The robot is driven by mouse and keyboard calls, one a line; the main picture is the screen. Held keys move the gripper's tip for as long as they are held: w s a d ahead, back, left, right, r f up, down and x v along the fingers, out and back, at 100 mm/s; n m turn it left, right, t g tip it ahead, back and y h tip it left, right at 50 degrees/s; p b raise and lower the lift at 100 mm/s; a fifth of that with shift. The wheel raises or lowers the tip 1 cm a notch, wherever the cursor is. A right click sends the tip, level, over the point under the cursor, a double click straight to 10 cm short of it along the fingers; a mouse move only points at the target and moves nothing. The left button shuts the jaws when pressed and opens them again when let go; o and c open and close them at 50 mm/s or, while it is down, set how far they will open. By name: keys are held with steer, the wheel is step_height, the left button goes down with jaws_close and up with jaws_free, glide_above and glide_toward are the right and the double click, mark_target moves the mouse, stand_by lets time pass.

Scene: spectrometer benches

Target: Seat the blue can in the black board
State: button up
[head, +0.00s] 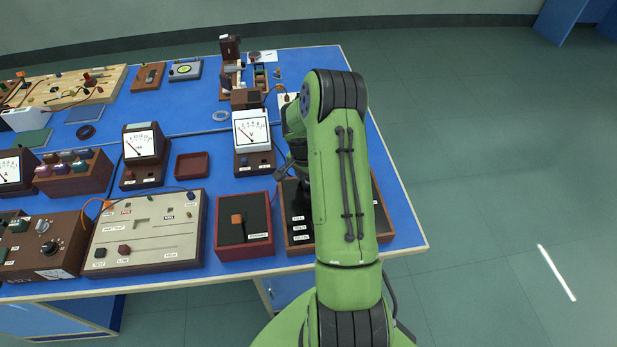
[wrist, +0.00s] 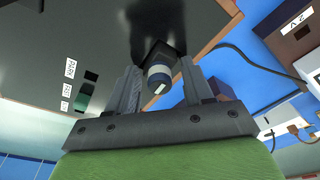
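The black board (head: 291,203) lies in a brown frame at the front right of the blue bench. My arm covers much of it in the head view. In the wrist view its dark face (wrist: 75,35) fills the upper left, with small white labels and a green piece on it. The blue can (wrist: 158,74), with a pale band and a white mark on its end, sits between the fingertips of my gripper (wrist: 161,68), which look closed on its sides. It is over a dark square spot on the board; whether it touches there is hidden.
A red-framed box (head: 243,243) with an orange part stands just left of the board. A white-faced meter (head: 252,130) stands behind it. A pale test panel (head: 145,232) lies further left. The floor right of the bench is clear.

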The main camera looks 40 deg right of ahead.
steer(key=o, duration=0.4)
step_height(320, 180, up, 16)
steer(key=a+p, duration=0.1)
steer(key=a, duration=0.1)
steer(key=shift+s+a+f, duration=0.15)
steer(key=shift+s+a, duration=0.05)
stand_by(0.3)
